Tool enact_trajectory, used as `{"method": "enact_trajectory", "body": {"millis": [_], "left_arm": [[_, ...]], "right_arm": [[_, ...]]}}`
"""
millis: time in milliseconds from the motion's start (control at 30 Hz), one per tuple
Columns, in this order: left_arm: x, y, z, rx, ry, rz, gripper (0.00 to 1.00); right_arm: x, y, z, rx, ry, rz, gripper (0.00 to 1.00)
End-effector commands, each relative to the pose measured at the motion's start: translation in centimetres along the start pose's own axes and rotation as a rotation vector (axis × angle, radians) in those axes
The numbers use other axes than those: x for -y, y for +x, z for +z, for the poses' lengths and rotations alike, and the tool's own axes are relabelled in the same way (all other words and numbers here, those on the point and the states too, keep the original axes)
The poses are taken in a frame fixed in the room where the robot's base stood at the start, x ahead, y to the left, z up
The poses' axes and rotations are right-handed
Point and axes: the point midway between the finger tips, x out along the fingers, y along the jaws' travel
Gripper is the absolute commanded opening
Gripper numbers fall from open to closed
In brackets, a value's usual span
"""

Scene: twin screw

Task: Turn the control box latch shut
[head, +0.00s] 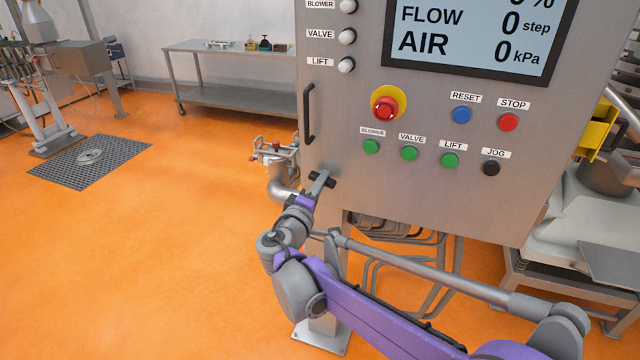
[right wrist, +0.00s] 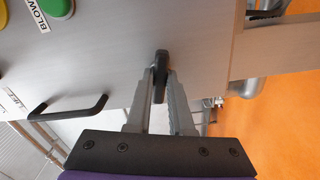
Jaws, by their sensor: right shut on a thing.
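The grey control box (head: 400,200) fills the upper right of the head view, and its panel also shows in the right wrist view (right wrist: 110,65). The small black latch (head: 330,181) sits near the lower left corner of the box front. My right gripper (head: 320,182) reaches up to it from below. In the right wrist view the latch (right wrist: 161,62) stands between the two fingertips of my right gripper (right wrist: 160,78), which is shut on it. The fingers partly hide the latch. My left gripper is not in view.
A black handle (head: 308,113) stands out from the box's left edge above the latch. A red emergency button (head: 385,107) and several coloured buttons are on the panel. Pipework (head: 280,180) is behind the box's left side. The orange floor (head: 150,240) at left is mostly clear.

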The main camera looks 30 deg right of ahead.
Motion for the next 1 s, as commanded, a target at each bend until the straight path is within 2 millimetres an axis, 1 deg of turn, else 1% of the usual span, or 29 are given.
{"method": "enact_trajectory", "body": {"millis": [200,433,633,967,1000], "left_arm": [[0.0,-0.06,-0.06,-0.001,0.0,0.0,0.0],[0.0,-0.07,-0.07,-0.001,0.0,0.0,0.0],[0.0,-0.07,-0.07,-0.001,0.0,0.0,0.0],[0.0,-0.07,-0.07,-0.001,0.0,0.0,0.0],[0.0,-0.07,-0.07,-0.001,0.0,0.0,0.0]], "right_arm": [[-0.06,0.04,0.01,0.001,-0.137,0.001,0.0],[-0.07,0.04,0.01,0.001,-0.231,0.001,0.0],[-0.08,0.04,0.01,0.001,-0.263,0.001,0.0],[-0.09,0.04,0.01,0.001,-0.266,0.002,0.0],[-0.09,0.04,0.01,0.001,-0.266,0.002,0.22]]}}
